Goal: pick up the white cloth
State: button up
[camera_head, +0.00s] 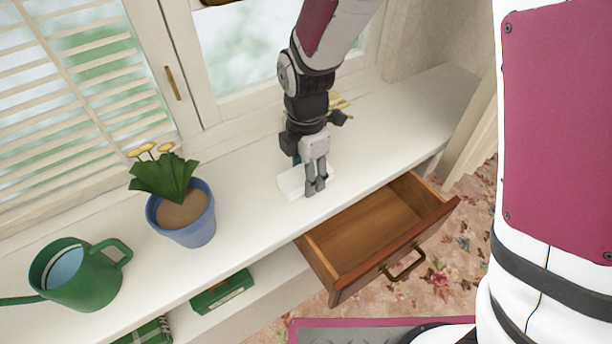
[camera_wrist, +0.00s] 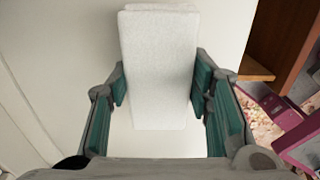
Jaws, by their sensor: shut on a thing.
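The white cloth (camera_head: 291,184) is a folded, block-like piece on the white window sill, between the potted plant and the open drawer. In the wrist view the cloth (camera_wrist: 158,70) stretches up from between the fingers. My gripper (camera_head: 315,190) points down at the cloth, and in the wrist view my gripper (camera_wrist: 160,92) has one green-padded finger at each side of it. The fingers are shut on the cloth. I cannot tell whether its underside is clear of the sill. In the head view my gripper hides part of the cloth.
A blue pot with a yellow-flowered plant (camera_head: 188,215) and a green watering can (camera_head: 82,278) stand to the left on the sill (camera_head: 420,105). An open, empty wooden drawer (camera_head: 365,225) juts out below the front edge. A green box (camera_head: 222,292) lies on the lower shelf.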

jog(key=shift+r, duration=0.5)
jog(key=r, duration=0.2)
jog(key=shift+s+r+p, duration=0.3)
jog(key=shift+s+r, duration=0.05)
jog(key=s+d+r, duration=0.1)
jog(key=s+d, duration=0.1)
jog(key=s, duration=1.3)
jog(key=shift+d+r+p, duration=0.15)
jog(key=shift+d+p, duration=0.25)
jog(key=shift+p, duration=0.05)
